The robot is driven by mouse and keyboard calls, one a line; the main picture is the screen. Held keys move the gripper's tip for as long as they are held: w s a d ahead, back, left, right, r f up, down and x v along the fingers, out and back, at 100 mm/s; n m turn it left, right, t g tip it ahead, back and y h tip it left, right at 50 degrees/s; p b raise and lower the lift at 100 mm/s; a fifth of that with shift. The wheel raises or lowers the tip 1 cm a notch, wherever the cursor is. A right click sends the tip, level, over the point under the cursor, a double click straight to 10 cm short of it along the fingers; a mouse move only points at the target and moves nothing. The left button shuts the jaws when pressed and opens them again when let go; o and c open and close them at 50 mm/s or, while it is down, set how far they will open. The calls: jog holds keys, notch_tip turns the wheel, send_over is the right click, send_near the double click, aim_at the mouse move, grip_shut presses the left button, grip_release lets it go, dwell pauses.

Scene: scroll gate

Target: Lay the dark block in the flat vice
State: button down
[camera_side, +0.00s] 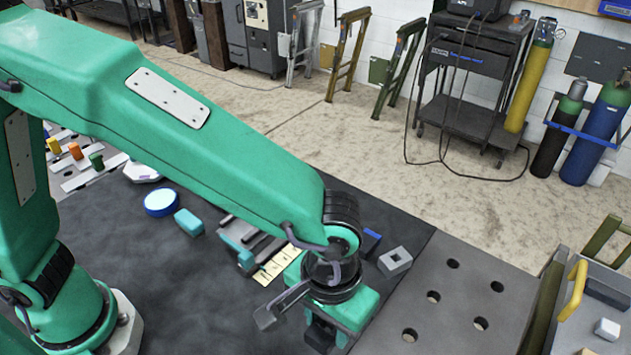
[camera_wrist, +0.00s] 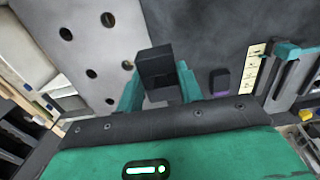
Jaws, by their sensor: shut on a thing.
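The dark block (camera_wrist: 155,66) is between the two teal fingers of my gripper (camera_wrist: 158,88) in the wrist view. The gripper is shut on it. In the side view my gripper (camera_side: 324,333) is low in the frame, right of the vice, and its body hides most of what it holds. The flat vice (camera_side: 243,238) has teal ends and grey rails and is partly hidden behind my arm. It also shows at the right of the wrist view (camera_wrist: 291,76), apart from the block. I cannot tell how high the block is above the mat.
A pale marked strip (camera_side: 277,264) lies beside the vice. A grey block with a square hole (camera_side: 395,262) and a small blue block (camera_side: 371,241) are nearby. A teal block (camera_side: 188,222) and a blue round piece (camera_side: 161,202) lie left. A grey holed plate (camera_side: 465,300) is at right.

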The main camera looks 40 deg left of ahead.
jog(key=w+a+r, duration=0.4)
jog(key=w+a, duration=0.8)
jog(key=a, duration=0.2)
jog(key=w+a+r, duration=0.2)
jog(key=a, duration=0.8)
jog(key=w+a+r, duration=0.2)
jog(key=a, duration=0.7)
jog(key=shift+w+a, duration=0.25)
jog(key=shift+a, duration=0.1)
jog(key=s+d+f, duration=0.6)
jog(key=d, duration=0.4)
jog(key=shift+s+d, duration=0.2)
jog(key=shift+s, duration=0.05)
